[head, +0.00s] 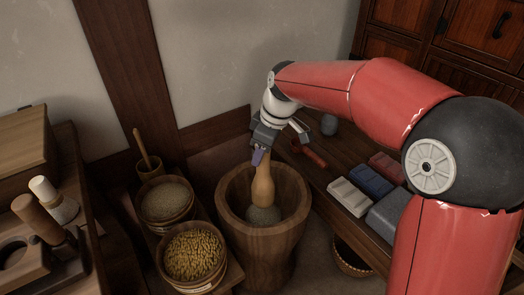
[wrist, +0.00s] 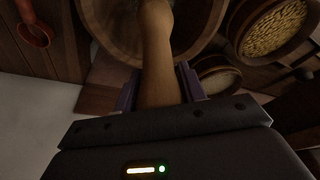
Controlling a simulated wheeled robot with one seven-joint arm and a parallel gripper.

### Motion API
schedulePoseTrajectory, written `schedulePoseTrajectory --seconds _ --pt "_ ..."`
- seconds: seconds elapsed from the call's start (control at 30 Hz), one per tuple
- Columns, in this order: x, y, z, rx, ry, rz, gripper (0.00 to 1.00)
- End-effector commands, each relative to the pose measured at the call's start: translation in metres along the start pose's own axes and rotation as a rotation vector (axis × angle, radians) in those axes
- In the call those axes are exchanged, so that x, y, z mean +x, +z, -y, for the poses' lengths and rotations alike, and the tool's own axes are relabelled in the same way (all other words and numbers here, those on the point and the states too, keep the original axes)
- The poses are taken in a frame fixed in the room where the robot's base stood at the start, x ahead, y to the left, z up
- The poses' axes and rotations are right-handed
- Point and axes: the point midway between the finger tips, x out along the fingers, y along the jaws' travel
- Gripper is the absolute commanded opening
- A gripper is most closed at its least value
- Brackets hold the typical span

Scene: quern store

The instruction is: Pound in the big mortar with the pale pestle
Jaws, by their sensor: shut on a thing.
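The big mortar (head: 238,238) is a deep, brown wooden tub standing on the floor at the middle of the head view. The pale pestle (head: 263,188) is light tan wood and stands nearly upright inside its mouth. Its lower end meets a grey mass (head: 263,215) in the mortar; whether it touches or sinks in is unclear. My gripper (head: 262,155) is above the rim, shut on the pestle's upper part. In the wrist view the pestle (wrist: 157,50) runs between the purple fingers down into the mortar (wrist: 110,30).
Tubs of yellow grain (head: 186,289) and pale grain (head: 168,220) stand close left of the mortar. A wooden rack (head: 62,262) with other pestles is at far left. On the right, a bench holds a red-handled tool (head: 312,155), coloured blocks (head: 370,180) and a grey box (head: 388,215).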

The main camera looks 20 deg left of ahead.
Motion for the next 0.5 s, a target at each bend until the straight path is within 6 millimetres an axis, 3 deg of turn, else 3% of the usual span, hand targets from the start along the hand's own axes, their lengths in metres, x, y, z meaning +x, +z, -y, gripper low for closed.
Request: schedulePoseTrajectory --seconds 0.23,0.5 --pt "-0.008 -0.003 0.0 0.0 0.003 -0.003 0.09" --pt "-0.054 -0.016 -0.001 -0.001 0.005 -0.004 0.09"
